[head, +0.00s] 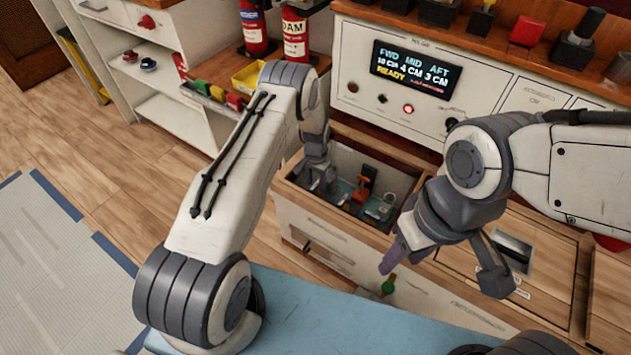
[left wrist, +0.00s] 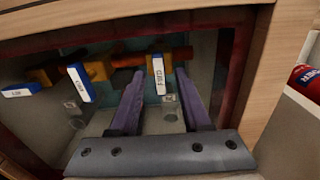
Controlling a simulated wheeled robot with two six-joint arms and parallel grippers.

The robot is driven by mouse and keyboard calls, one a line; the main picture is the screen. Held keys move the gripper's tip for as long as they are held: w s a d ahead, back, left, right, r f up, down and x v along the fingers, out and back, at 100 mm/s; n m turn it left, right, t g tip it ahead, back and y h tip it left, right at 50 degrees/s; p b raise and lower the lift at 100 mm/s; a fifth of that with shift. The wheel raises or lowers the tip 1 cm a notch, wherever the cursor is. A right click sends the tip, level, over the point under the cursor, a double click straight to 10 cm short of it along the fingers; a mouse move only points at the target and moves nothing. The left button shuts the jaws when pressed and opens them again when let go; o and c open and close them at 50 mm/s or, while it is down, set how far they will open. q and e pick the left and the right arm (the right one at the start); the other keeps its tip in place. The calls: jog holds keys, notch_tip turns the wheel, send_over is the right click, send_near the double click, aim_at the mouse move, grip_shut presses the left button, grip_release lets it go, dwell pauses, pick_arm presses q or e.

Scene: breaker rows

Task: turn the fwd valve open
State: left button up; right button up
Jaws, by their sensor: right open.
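In the left wrist view, three blue valve handles with white tags sit on yellow valve bodies in a recessed box. The rightmost handle (left wrist: 158,76), whose small tag seems to read FWD, stands across the horizontal pipe. The middle handle (left wrist: 78,83) and the left handle (left wrist: 20,90) are tilted. My left gripper (left wrist: 160,75) is open, its two purple fingers on either side of the rightmost handle, with gaps visible. In the head view, my left gripper (head: 318,180) reaches into the open box. My right gripper (head: 440,273) is open and empty in front of the cabinet.
The display (head: 415,70) shows FWD, MID, AFT and READY. Red extinguishers (head: 294,35) stand behind. A blue surface (head: 320,310) lies in front.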

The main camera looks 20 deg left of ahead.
aim_at(316, 184)
pick_arm(q)
jog(key=shift+r, duration=0.1)
notch_tip(316, 184, up, 10)
jog(key=p, duration=0.2)
jog(key=shift+r, duration=0.15)
dwell(0.4)
jog(key=s+d+r+m, duration=0.1)
jog(key=s+d+r, duration=0.65)
jog(key=r, duration=0.35)
jog(key=s+d+r+m, duration=0.1)
jog(key=s+d+r, duration=0.5)
jog(key=d+r, duration=0.3)
jog(key=s+a+r+m+h, duration=0.1)
jog(key=s+r, duration=0.3)
jog(key=s, duration=0.7)
jog(key=s+r+m, duration=0.1)
jog(key=s+r, duration=0.4)
jog(key=s, duration=0.6)
notch_tip(316, 184, up, 23)
jog(key=p, duration=2.3)
jog(key=shift+p, duration=0.35)
